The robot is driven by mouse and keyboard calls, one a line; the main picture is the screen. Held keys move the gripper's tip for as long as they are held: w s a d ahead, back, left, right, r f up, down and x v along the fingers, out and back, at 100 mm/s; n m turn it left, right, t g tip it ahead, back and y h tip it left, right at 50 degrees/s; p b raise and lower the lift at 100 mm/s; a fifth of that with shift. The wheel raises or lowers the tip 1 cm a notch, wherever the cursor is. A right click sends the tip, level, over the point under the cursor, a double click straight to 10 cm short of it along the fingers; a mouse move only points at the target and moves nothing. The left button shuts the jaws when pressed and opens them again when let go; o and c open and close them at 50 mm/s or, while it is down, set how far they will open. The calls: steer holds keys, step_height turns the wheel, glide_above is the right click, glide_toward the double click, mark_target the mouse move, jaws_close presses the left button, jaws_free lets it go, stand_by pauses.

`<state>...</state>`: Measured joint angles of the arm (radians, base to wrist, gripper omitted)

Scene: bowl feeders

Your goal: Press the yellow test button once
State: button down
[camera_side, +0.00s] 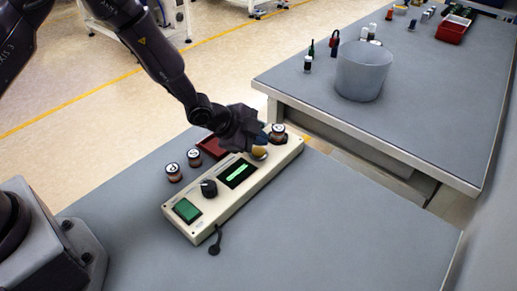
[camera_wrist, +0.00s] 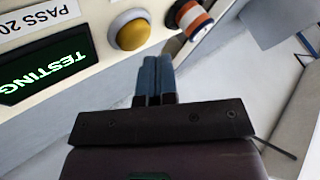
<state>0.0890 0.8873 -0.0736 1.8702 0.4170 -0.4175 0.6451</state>
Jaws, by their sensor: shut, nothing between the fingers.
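The yellow test button (camera_side: 259,153) is a dome at the far end of a cream control panel (camera_side: 222,208). In the wrist view the yellow button (camera_wrist: 131,34) sits in a pale ring beside a dark display (camera_wrist: 45,68) that reads TESTING in green. My gripper (camera_side: 262,136) is over the panel's far end, close to the button. In the wrist view its blue fingers (camera_wrist: 155,60) are shut together and empty, with their tips just below and right of the button. I cannot tell whether they touch it.
A black knob (camera_side: 208,187) and a green square (camera_side: 187,210) are on the panel. Jars (camera_side: 174,172) and a red box (camera_side: 212,146) stand behind it. An orange-and-white round part (camera_wrist: 190,18) is beside the button. A grey bucket (camera_side: 363,72) is on another table.

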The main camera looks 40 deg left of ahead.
mark_target(258, 152)
steer(key=shift+r, duration=0.1)
steer(key=shift+r, duration=2.4)
